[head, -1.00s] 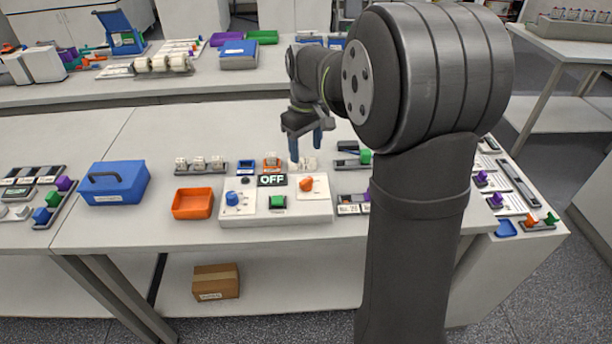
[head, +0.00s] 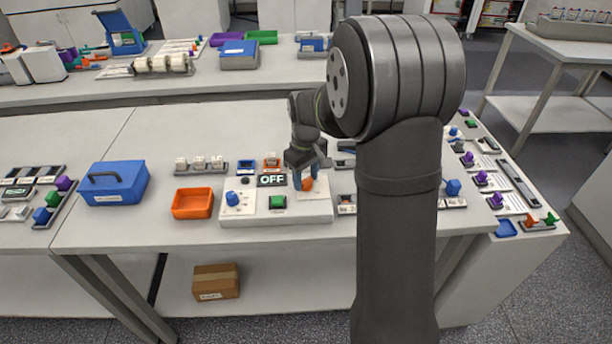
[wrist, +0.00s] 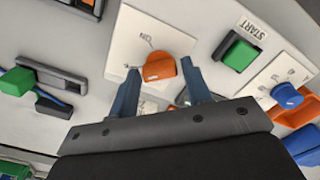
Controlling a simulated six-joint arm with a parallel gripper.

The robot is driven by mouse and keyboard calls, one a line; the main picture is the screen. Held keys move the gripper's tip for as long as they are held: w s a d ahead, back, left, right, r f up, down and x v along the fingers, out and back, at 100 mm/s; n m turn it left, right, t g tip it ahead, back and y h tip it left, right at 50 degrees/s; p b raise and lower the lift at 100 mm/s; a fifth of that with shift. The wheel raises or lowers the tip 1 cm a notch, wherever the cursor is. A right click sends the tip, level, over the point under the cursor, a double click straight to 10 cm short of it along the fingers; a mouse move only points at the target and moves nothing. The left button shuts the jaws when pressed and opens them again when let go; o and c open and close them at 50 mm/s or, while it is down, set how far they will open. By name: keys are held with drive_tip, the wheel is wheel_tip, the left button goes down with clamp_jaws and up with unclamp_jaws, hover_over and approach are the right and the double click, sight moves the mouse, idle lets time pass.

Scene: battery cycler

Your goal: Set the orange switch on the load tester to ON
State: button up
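The load tester (head: 258,216) is a white panel on the bench with a black display (head: 272,181) reading OFF. Its orange switch (head: 308,185) is a knob on a white plate at the panel's right; it also shows in the wrist view (wrist: 160,67), near the ON lettering. My gripper (head: 306,178) is over the orange switch, fingers pointing down. In the wrist view my gripper (wrist: 165,88) is open, with one blue finger on each side of the knob. A gap shows beside the knob; contact cannot be told.
A green START button (head: 277,202) and a blue knob (head: 232,198) sit on the same panel to the left. An orange tray (head: 193,215) and a blue case (head: 113,183) stand further left. Small parts racks lie right of the panel.

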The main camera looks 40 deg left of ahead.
drive_tip(key=c, duration=0.6)
drive_tip(key=shift+m, duration=0.3)
drive_tip(key=m, duration=1.1)
drive_tip(key=shift+m, duration=2.1)
